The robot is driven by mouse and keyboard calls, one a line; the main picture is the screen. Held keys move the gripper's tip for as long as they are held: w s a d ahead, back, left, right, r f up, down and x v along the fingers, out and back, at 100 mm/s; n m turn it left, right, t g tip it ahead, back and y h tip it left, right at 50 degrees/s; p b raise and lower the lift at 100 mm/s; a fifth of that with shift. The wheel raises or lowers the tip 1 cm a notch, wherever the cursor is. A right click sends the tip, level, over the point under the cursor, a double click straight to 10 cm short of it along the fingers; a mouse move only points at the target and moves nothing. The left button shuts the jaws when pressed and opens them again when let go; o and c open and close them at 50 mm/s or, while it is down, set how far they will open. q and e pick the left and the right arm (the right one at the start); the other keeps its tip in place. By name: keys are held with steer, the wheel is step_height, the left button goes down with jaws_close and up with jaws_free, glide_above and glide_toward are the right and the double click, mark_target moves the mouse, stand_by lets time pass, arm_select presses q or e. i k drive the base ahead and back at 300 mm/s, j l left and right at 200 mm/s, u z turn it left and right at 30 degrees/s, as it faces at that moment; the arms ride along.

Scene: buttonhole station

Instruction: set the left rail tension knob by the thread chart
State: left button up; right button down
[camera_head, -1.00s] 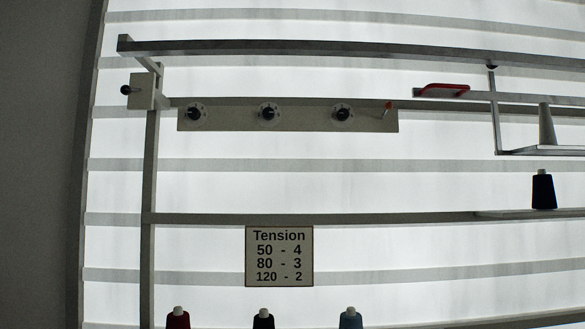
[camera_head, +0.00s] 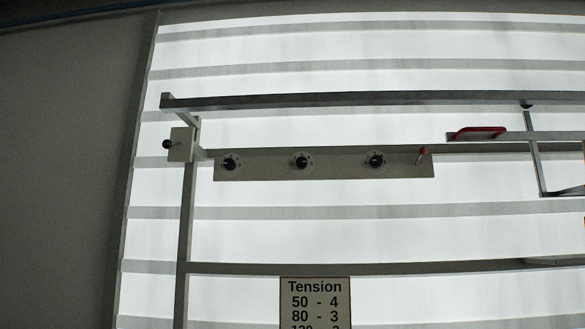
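A tension panel (camera_head: 265,171) hangs on the upper rail with three black knobs on pale dials: a left knob (camera_head: 231,162), a middle knob (camera_head: 302,161) and a right knob (camera_head: 376,160). The dial marks are too small to read. Another black knob (camera_head: 167,144) sticks out from a pale block (camera_head: 181,145) at the frame's left post. The thread chart (camera_head: 315,303) is low in the view; it reads Tension, 50 - 4, 80 - 3, and its bottom line is cut off. Neither of my grippers is in view.
A small red-tipped lever (camera_head: 422,154) is at the panel's right end. A red-handled item (camera_head: 479,133) lies on a shelf at the right. The frame's upper bar (camera_head: 350,99) and lower bar (camera_head: 400,268) cross the view. A dark wall (camera_head: 70,180) fills the left.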

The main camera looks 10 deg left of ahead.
mark_target(229, 163)
steer(key=i+j, duration=1.05)
steer(key=k+j+u, duration=0.05)
steer(key=j, duration=0.1)
